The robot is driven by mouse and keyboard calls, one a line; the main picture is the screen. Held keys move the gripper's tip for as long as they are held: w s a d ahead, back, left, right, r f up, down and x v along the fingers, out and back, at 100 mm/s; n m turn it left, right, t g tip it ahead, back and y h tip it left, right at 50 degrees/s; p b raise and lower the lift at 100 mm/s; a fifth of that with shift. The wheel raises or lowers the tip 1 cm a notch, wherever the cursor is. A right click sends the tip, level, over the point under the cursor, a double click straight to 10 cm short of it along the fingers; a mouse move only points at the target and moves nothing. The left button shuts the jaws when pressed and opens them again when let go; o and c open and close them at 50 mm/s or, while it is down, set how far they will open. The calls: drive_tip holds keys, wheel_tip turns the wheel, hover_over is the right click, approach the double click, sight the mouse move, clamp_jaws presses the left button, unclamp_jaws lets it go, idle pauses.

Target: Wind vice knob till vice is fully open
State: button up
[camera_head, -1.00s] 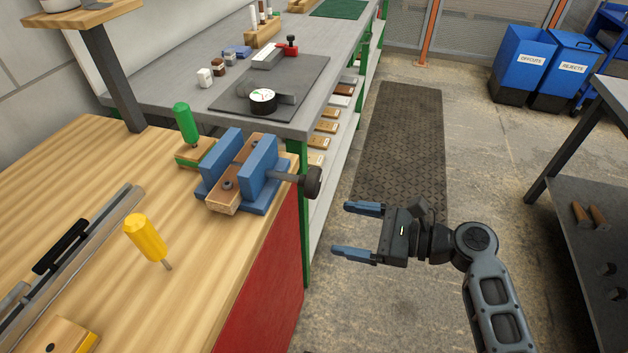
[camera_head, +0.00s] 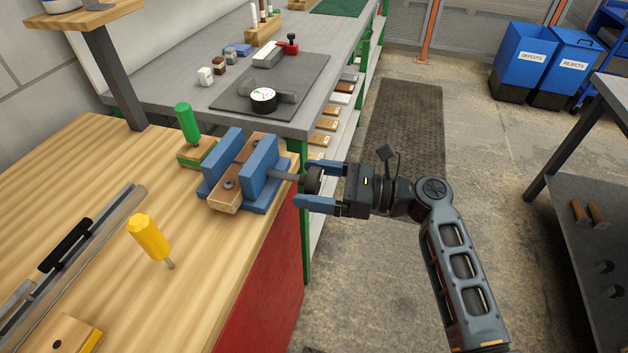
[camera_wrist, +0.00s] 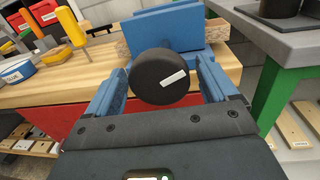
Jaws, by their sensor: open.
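The blue vice (camera_head: 258,160) stands at the right edge of the wooden bench, with wooden blocks in and around its jaws. Its dark round knob (camera_head: 312,179) sticks out past the bench edge on a shaft. My gripper (camera_head: 318,184) is open, with its two blue fingers on either side of the knob. In the wrist view the black knob (camera_wrist: 164,77) with a white mark sits between the open fingertips (camera_wrist: 160,85). I cannot tell whether the fingers touch it. The vice (camera_wrist: 165,28) shows behind the knob.
A grey workbench (camera_head: 180,103) with a dark mat lies behind.

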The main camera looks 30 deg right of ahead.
drive_tip(key=shift+a, duration=0.1)
drive_tip(key=c, duration=1)
drive_tip(key=shift+o, duration=0.2)
drive_tip(key=shift+n, duration=0.3)
drive_tip(key=n, duration=0.5)
drive_tip(key=shift+f+h, duration=0.1)
drive_tip(key=shift+h, duration=0.2)
drive_tip(key=n+b, duration=0.2)
drive_tip(key=n, duration=0.4)
drive_tip(key=shift+w+n+h, duration=0.1)
drive_tip(key=shift+n+h, duration=0.2)
drive_tip(key=shift+h, duration=0.1)
